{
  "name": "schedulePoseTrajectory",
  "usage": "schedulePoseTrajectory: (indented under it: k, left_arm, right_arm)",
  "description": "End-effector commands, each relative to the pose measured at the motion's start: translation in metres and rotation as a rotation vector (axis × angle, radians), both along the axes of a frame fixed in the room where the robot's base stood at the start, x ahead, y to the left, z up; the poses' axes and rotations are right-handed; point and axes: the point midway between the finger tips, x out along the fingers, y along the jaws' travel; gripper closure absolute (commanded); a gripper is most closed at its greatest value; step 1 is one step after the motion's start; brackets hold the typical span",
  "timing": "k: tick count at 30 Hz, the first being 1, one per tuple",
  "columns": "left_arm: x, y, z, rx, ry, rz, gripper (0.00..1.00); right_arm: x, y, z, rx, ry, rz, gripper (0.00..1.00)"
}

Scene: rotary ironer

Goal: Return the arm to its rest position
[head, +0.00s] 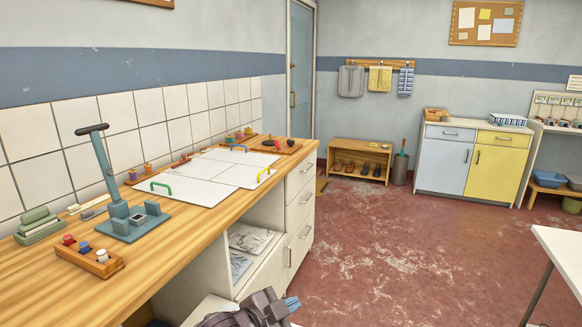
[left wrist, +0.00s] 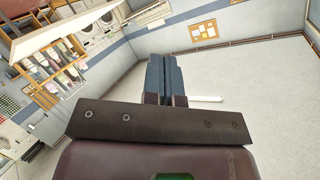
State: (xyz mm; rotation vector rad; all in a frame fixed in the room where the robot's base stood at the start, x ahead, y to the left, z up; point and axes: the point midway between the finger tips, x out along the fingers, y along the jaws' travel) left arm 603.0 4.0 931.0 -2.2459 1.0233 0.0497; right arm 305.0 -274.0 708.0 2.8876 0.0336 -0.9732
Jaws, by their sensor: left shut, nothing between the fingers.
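My left gripper (head: 292,304) shows at the bottom of the head view, low in front of the wooden counter and apart from it. Its blue fingers are together, with nothing between them. In the left wrist view the same fingers (left wrist: 165,78) stand shut side by side, pointing at open space. Only the wrist end of my left arm shows. My right gripper is in neither view.
A wooden counter (head: 190,238) with drawers and an open shelf runs along the left wall. It bears white panels (head: 215,172) and a blue lever press (head: 110,185). A white table (head: 562,255) stands at right. The red floor (head: 400,235) between is clear.

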Motion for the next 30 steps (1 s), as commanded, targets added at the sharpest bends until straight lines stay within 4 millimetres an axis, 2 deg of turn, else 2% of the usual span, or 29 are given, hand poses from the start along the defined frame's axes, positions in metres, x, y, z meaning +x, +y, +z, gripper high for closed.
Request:
schedulePoseTrajectory:
  k: [3, 9, 17, 23, 27, 30]
  left_arm:
    - [-0.011, 0.023, -0.006, -0.152, 0.050, 0.107, 1.00]
    - [-0.032, 0.072, -0.024, -0.333, 0.105, 0.282, 1.00]
    - [-0.075, 0.146, -0.067, -0.421, 0.155, 0.513, 1.00]
    - [-0.128, 0.204, -0.110, -0.404, 0.218, 0.692, 1.00]
    - [-0.176, 0.238, -0.144, -0.386, 0.294, 0.812, 1.00]
    - [-0.212, 0.256, -0.167, -0.370, 0.355, 0.885, 1.00]
  right_arm:
    - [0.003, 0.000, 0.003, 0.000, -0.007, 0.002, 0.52]
    - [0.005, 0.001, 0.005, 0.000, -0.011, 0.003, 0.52]
    - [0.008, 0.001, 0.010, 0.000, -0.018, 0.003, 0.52]
    - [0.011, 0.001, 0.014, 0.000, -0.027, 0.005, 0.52]
    - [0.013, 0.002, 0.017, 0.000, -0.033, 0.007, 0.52]
    - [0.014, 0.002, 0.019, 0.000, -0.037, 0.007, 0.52]
